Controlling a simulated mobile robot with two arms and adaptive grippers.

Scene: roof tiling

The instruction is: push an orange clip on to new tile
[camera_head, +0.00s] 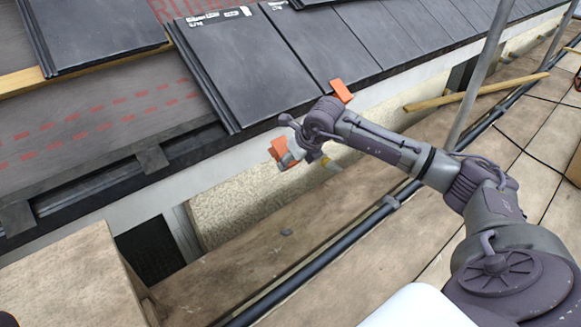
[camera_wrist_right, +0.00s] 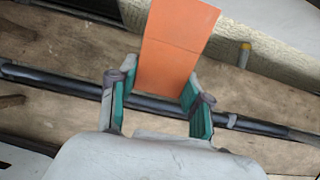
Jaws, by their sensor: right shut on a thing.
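My right gripper (camera_head: 284,157) hangs just off the eaves, below the lower edge of the leftmost dark tile (camera_head: 240,70) in the row. It is shut on an orange clip (camera_head: 277,148), which is apart from that tile in the picture. In the right wrist view, the flat orange clip (camera_wrist_right: 178,45) stands out from between the green-padded fingers of the gripper (camera_wrist_right: 160,85). A second orange clip (camera_head: 341,91) shows at the lower edge of the tile row, partly behind my right wrist. My left gripper is not in view.
A separate dark tile (camera_head: 95,35) lies at upper left, with bare underlay (camera_head: 95,115) between. A grey scaffold pole (camera_head: 480,75) rises at right. A black rail (camera_head: 330,245) runs along the wooden planks. A wooden batten (camera_head: 475,92) and a box-like wooden surface (camera_head: 65,275) are nearby.

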